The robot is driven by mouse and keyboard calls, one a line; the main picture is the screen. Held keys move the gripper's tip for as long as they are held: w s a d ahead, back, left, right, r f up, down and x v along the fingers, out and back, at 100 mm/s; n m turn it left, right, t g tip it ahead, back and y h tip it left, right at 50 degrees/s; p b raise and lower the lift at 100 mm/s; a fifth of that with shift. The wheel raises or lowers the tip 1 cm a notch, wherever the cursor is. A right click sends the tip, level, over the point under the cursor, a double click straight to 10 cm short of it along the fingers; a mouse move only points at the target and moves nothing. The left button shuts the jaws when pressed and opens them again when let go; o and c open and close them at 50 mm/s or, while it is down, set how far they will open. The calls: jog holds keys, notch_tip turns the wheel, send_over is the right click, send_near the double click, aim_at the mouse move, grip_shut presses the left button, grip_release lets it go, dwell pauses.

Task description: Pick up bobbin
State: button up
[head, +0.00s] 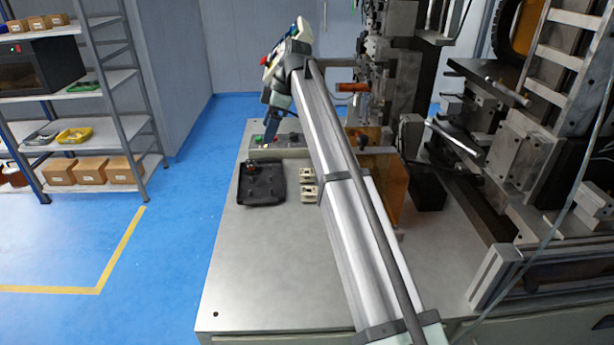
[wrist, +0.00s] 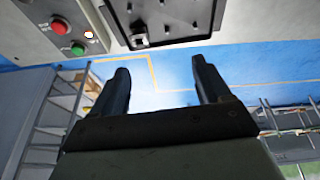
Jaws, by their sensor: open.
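Two small cream parts with dark middles, possibly bobbins, lie on the metal table just right of the black tray: a far one (head: 307,175) and a near one (head: 309,193). I cannot tell for certain which thing is the bobbin. The black tray (head: 262,190) has a small dark part with a red spot (head: 251,163) at its far edge. The wrist view shows the tray (wrist: 178,32) with a small grey part (wrist: 140,40) at its edge. My gripper (wrist: 160,75) is open, with nothing between its fingers. In the head view it is beyond the tray, near the button panel.
A button panel with a red button (wrist: 60,25) and a green button (wrist: 78,48) is near my gripper. The winding machine (head: 400,60) stands at the right. Shelves (head: 80,90) stand at the left. The table's front left (head: 260,270) is clear.

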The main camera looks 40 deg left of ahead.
aim_at(307, 171)
jog(key=w+d+f+m+t, duration=0.15)
jog(key=d+m+t, duration=0.35)
jog(key=d+m, duration=0.6)
jog(key=w+a+f+m, duration=0.1)
jog(key=f+m, duration=0.1)
jog(key=f, duration=0.2)
jog(key=w+a+f+m, duration=0.1)
jog(key=w+f+m, duration=0.1)
jog(key=f, duration=0.3)
jog(key=w+a+f+m, duration=0.1)
jog(key=w+f+m, duration=0.1)
jog(key=f+m, duration=0.1)
jog(key=shift+a+f+m+t, duration=0.15)
jog(key=shift+f+m+t, duration=0.2)
jog(key=shift+f, duration=0.35)
jog(key=c, duration=1.1)
notch_tip(307, 171, up, 10)
dwell(0.4)
